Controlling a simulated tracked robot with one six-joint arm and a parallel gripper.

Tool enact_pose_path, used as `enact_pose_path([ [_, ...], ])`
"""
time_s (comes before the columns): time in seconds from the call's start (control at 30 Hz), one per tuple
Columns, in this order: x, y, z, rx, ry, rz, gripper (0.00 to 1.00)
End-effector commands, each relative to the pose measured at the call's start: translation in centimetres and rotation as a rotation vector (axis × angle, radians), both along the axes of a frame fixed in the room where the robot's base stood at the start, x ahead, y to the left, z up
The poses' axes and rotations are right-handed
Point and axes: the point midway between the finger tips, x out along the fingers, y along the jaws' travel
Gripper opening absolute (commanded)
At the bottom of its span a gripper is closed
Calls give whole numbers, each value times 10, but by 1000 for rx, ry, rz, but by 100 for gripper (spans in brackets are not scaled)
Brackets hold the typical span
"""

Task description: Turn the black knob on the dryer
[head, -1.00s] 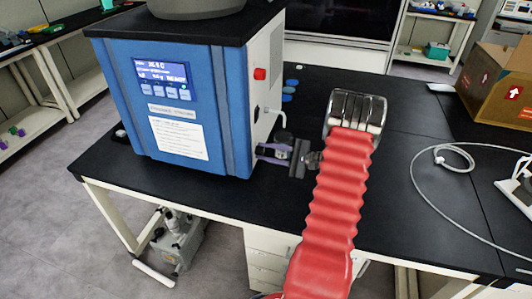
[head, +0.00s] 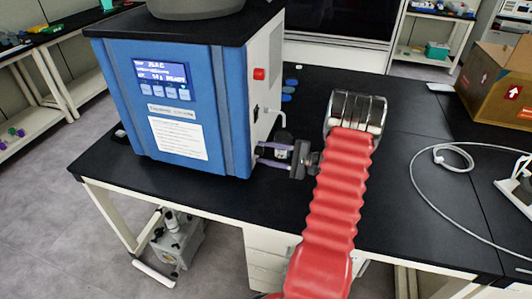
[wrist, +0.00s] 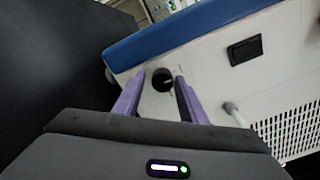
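The blue and white dryer (head: 170,100) stands on the black bench. The round black knob (wrist: 162,80) shows on its white side panel in the wrist view. My gripper (wrist: 160,76) is open, with its two purple fingers on either side of the knob and visible gaps between them and it. I cannot tell how deep the fingertips reach around it. In the head view my gripper (head: 258,154) is at the lower part of the dryer's side panel, and the knob is not clearly visible there.
A red button (head: 259,73) is higher on the side panel. A white spout (head: 272,110) sticks out above my gripper; it also shows right of the fingers in the wrist view (wrist: 235,114). The bench to the right holds a cable.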

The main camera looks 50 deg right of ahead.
Motion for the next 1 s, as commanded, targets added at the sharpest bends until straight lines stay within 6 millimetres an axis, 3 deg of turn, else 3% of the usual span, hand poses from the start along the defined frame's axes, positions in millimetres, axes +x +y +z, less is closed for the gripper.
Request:
enact_pose_path([
  [0.47,-4,-4,2,-3,-3,-2,45],
  [0.67,-24,-15,2,-3,-3,-5,45],
  [1.0,-77,-42,1,-2,-2,-6,45],
])
